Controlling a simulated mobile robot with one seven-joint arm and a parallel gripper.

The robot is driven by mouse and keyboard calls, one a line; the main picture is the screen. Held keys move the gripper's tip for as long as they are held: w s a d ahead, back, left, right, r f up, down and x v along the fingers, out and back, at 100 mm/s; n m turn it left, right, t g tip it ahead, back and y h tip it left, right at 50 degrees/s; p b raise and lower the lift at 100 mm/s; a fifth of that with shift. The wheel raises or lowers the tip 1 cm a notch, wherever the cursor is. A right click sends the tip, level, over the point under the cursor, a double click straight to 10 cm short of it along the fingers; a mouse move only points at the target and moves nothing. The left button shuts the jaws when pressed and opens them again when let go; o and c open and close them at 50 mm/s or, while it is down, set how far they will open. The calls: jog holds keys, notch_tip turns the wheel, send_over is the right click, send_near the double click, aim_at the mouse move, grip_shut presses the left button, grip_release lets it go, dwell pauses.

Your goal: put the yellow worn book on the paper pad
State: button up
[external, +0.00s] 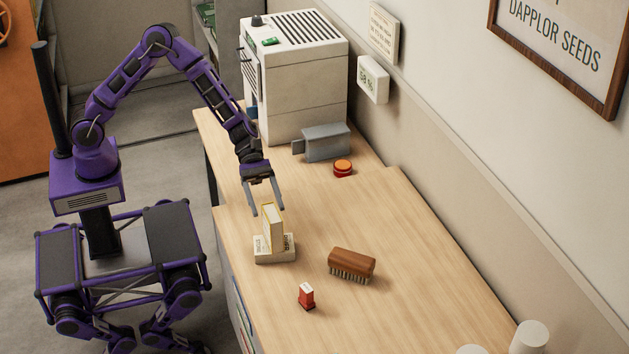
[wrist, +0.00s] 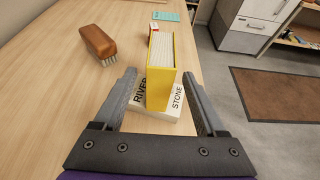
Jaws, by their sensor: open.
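The yellow book (external: 273,228) stands upright on a thick white block lettered RIVER STONE (wrist: 142,100), which looks like a lying book. In the wrist view the yellow book (wrist: 160,88) shows its yellow cover and pale page edges. My gripper (external: 267,210) is open, pointing down at the top of the yellow book. In the wrist view its fingers (wrist: 160,76) lie left and right of the book, with a gap on each side. A flat teal sheet or pad (wrist: 167,16) lies farther along the table in the wrist view; I cannot tell surely that it is the paper pad.
A brown brush (external: 351,264) and a small red-and-white object (external: 306,296) lie near the book. A red button (external: 343,168), a grey device (external: 325,143) and a large white machine (external: 300,90) stand at the back. White cylinders (external: 530,338) stand at the lower right. Table right of the brush is clear.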

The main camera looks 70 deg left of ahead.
jog(key=v, duration=0.6)
jog(key=shift+a+p, duration=0.2)
jog(key=shift+p, duration=0.1)
